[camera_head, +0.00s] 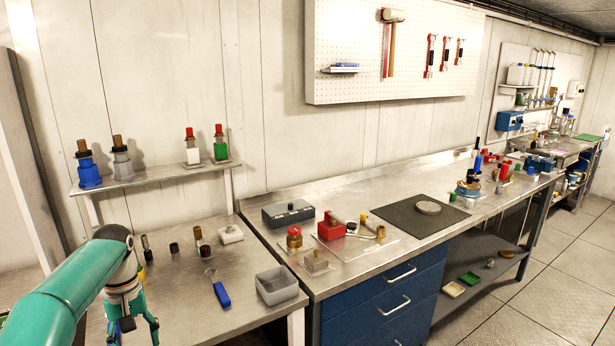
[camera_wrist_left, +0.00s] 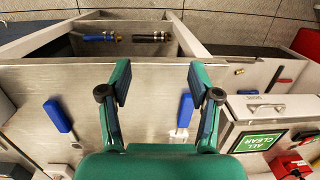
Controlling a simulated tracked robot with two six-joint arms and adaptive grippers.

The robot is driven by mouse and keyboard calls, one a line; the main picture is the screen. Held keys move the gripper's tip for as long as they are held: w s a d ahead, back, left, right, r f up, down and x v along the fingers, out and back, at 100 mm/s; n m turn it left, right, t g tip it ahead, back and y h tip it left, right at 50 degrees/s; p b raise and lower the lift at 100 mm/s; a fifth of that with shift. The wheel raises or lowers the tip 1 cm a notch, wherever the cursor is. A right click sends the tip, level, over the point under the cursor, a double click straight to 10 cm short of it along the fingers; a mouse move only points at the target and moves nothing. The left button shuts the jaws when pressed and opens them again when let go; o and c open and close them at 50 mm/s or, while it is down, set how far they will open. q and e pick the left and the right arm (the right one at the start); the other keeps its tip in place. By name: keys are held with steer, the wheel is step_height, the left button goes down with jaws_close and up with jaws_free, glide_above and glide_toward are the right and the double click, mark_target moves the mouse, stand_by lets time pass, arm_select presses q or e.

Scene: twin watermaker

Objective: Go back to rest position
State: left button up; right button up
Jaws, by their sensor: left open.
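My left gripper (camera_head: 133,330) hangs at the lower left of the head view, at the front of the left bench (camera_head: 185,300). Its teal arm comes in from the left edge. The left gripper is open and empty. My right gripper is in neither view.
A blue-handled tool (camera_head: 219,289) and a grey bin (camera_head: 277,284) lie right of the gripper. A shelf (camera_head: 155,176) with bottles stands behind. The long bench (camera_head: 340,197) carries several small items. A green "ALL CLEAR" sign (camera_wrist_left: 258,141) shows in the wrist view.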

arm_select(q)
steer(key=s+d+f+m+g, duration=0.1)
steer(key=s+d+f, duration=0.15)
steer(key=f, duration=0.25)
steer(key=s+d+f+g+h, duration=0.1)
steer(key=s+d+f, duration=0.15)
steer(key=f, duration=0.35)
steer(key=s+d+f+m+g, duration=0.1)
steer(key=s+d+f, duration=0.15)
steer(key=f, duration=0.25)
steer(key=s+d+f+m+t+h, duration=0.1)
steer(key=s+d+f+t, duration=0.1)
steer(key=s+d+f, duration=0.5)
steer(key=s+d+f+m+t+h, duration=0.1)
steer(key=s+d+f+t, duration=0.1)
steer(key=s+d+f, duration=0.6)
steer(key=shift+s+d+t+h, duration=0.3)
steer(key=shift+s+t+h, duration=0.1)
steer(key=shift+s, duration=1.8)
